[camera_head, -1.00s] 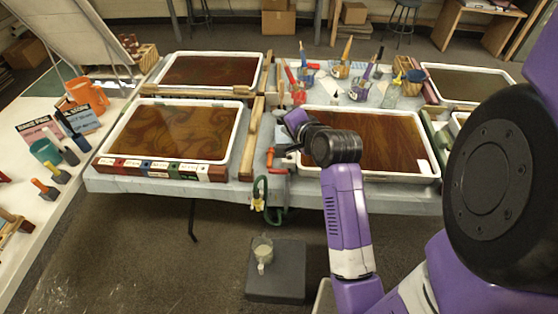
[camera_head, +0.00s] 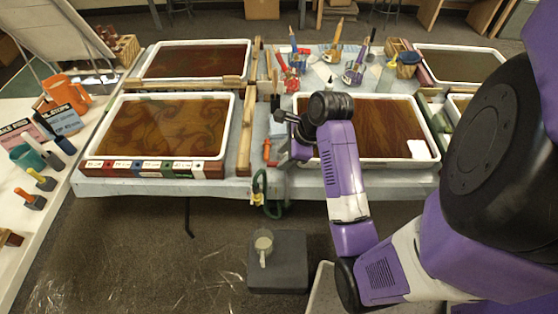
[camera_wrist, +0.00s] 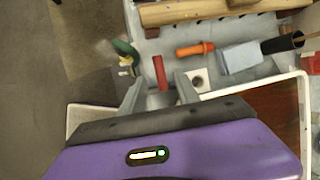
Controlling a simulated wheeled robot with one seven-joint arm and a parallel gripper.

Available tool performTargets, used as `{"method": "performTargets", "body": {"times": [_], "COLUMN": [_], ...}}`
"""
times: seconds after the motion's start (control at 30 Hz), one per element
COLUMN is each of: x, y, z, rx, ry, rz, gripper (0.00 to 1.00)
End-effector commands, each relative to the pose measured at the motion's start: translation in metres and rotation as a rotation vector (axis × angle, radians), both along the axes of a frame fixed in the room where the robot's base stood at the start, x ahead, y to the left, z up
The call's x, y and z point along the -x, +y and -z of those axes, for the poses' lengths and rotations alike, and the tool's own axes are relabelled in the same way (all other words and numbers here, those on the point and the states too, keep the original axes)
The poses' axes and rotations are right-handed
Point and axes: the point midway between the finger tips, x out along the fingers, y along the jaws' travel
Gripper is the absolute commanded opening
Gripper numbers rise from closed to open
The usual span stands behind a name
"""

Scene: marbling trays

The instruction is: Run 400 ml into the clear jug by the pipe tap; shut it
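The clear jug (camera_head: 263,247) stands on a dark block (camera_head: 278,275) on the floor, below the table's front edge. It looks pale inside; I cannot read its level. A green hose with a yellow fitting (camera_head: 257,189) hangs at the table edge above the jug; the hose also shows in the wrist view (camera_wrist: 125,50). A red bar (camera_wrist: 158,66), seemingly the tap's lever, lies near this edge. My gripper (camera_wrist: 160,82) is open, with the red bar's near end between its fingertips; contact cannot be told.
Marbling trays (camera_head: 87,139) (camera_head: 436,160) stand left and right on the table. An orange-handled tool (camera_head: 267,149) and wooden bars (camera_head: 244,150) lie between them. Several brush pots stand behind. A side table (camera_head: 28,220) with small items is at left.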

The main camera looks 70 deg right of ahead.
Motion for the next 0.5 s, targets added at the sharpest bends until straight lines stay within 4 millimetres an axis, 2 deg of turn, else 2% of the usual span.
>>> {"method": "performTargets", "body": {"times": [0.03,0.2,0.5], "x": [-0.003,-0.011,-0.015], "y": [0.0,-0.001,-0.002], "z": [0.008,0.026,0.032], "rx": [-0.002,0.0,0.003], "ry": [0.002,0.0,-0.001], "rz": [0.0,-0.001,-0.001], "gripper": [0.38,0.38,0.38]}}
